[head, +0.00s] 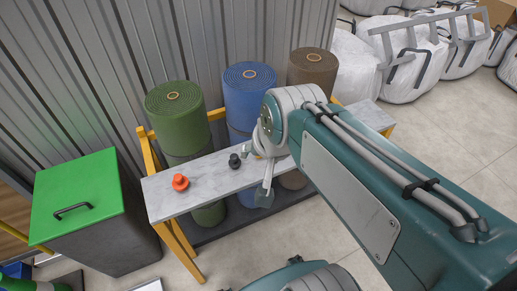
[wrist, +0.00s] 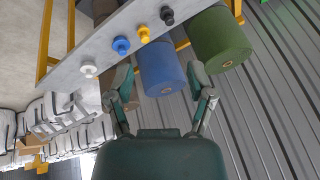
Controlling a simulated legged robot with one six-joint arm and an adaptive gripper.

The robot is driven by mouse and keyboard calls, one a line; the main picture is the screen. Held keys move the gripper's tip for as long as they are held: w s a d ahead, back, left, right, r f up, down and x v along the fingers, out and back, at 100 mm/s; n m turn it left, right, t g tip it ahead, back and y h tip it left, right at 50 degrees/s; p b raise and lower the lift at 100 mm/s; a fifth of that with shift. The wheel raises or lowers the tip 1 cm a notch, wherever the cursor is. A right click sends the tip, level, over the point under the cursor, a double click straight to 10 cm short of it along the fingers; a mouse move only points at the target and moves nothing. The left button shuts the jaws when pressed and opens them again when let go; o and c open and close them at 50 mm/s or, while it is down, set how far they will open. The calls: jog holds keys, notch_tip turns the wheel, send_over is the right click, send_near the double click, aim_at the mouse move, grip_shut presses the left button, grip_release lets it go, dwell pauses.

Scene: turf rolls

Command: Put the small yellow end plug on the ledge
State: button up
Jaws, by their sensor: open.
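The small yellow end plug (wrist: 144,34) stands on a grey marbled slab (wrist: 110,36) in the wrist view, between a blue plug (wrist: 121,45) and a black plug (wrist: 167,15). The slab (head: 208,184) also shows in the head view, and it is the only ledge-like surface I can make out. I cannot pick out the yellow plug in the head view, where my arm covers part of the slab. My gripper (wrist: 161,78) is open, with nothing between its fingers. In the head view my gripper (head: 265,187) hangs at the slab's front edge.
Green (head: 177,115), blue (head: 248,95) and brown (head: 312,75) turf rolls stand behind. A green-lidded bin (head: 80,195) is at left, white sacks (head: 378,55) at back right.

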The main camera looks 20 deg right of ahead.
jog(key=s+n, duration=0.1)
jog(key=n, duration=0.1)
jog(key=s+n, duration=0.3)
jog(key=shift+a+r+n, duration=0.2)
jog(key=shift+r+n, duration=0.1)
jog(key=shift+r, duration=0.05)
